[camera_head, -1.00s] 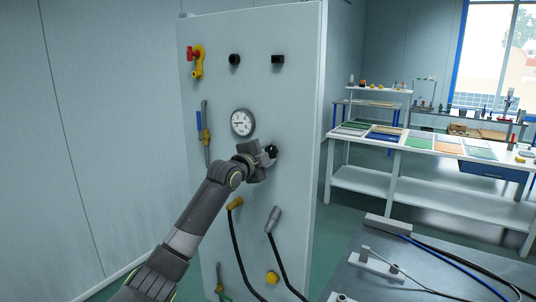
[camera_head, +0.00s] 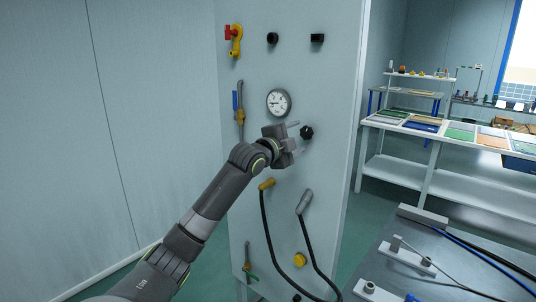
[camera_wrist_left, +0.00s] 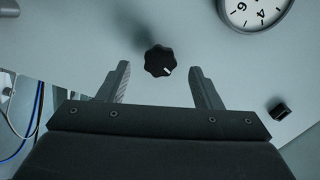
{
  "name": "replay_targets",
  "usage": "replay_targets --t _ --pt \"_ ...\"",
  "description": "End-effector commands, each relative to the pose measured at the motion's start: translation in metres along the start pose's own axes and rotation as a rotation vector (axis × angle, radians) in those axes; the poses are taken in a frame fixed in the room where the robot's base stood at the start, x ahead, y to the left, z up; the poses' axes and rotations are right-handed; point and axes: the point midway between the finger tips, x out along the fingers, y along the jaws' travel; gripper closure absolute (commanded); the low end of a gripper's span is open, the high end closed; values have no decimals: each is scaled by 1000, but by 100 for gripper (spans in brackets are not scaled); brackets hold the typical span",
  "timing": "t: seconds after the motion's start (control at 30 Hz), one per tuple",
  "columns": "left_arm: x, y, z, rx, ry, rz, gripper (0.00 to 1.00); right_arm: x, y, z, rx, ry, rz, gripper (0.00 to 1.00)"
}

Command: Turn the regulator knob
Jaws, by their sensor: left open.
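The regulator knob (camera_head: 306,132) is a black lobed knob on the white panel (camera_head: 330,80), below and right of the round gauge (camera_head: 278,102). In the left wrist view the knob (camera_wrist_left: 159,60) has a small white mark at its lower right edge. My left gripper (camera_head: 297,138) is in front of the panel, just left of the knob in the head view. In the wrist view its two fingers (camera_wrist_left: 162,85) are spread, with the knob ahead between and beyond their tips, apart from both. The right gripper is not in view.
A red and yellow valve (camera_head: 233,40) and black knobs (camera_head: 272,38) sit higher on the panel. A blue-handled valve (camera_head: 239,108) is at its left. Black hoses (camera_head: 268,230) hang below my arm. A grey bench (camera_head: 440,265) stands at lower right.

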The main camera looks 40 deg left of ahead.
Motion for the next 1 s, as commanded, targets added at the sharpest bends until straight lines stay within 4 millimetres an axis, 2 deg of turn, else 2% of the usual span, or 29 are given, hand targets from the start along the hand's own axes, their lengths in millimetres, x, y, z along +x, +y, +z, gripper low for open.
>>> replay_targets --t 0.4,0.6,0.8,1.0 --pt "-76 3 1 8 -2 2 41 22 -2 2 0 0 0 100" --pt "-105 3 1 7 -1 4 41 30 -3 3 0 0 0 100" --pt "-123 2 2 4 -3 1 41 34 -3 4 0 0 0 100" --pt "-132 1 0 1 -1 2 41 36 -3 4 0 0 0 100"
